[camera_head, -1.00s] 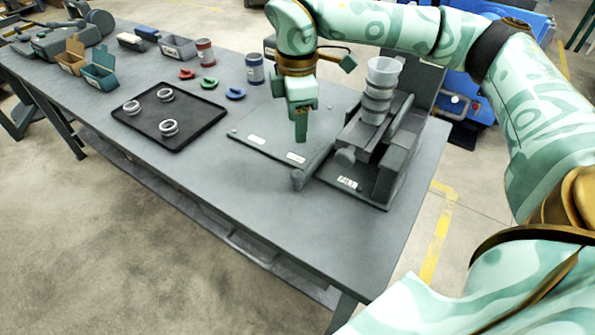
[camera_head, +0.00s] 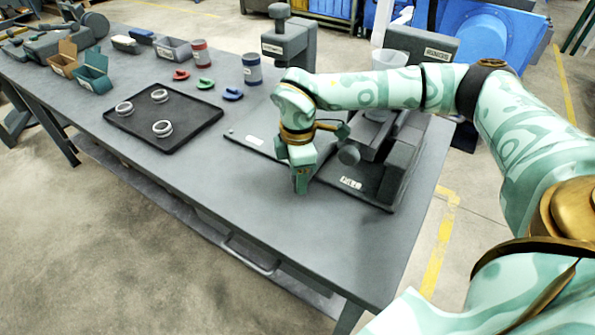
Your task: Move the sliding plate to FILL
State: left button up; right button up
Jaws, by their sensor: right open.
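A flat grey plate (camera_head: 238,142) lies on the bench at the middle right, with a small pale label on it. I cannot tell for certain which part is the sliding plate. My right gripper (camera_head: 300,184) points down at the plate's front right corner, where it hides a small knob. Its jaws are open; whether they are around that knob is hidden. My left gripper is not in view.
A black tray (camera_head: 196,133) with several metal rings lies left of the plate. Red, green and blue U-shaped pieces, a red can (camera_head: 199,52) and a blue can (camera_head: 252,70) stand behind. A grey press (camera_head: 290,42) rises at the back. The bench's front is clear.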

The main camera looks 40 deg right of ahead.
jog(key=shift+c, duration=0.3)
grip_shut()
jog(key=s+p, duration=0.1)
jog(key=s, duration=0.1)
jog(key=s+d+p, duration=0.1)
jog(key=shift+d+r+p, duration=0.1)
jog(key=shift+r+p, duration=0.2)
jog(key=shift+s+d+f, duration=0.1)
jog(key=shift+s+d, duration=0.05)
jog(key=shift+s, duration=0.25)
jog(key=shift+w+f, duration=0.1)
jog(key=shift+f, duration=0.1)
jog(key=shift+o, duration=0.3)
grip_release()
jog(key=shift+r, duration=0.15)
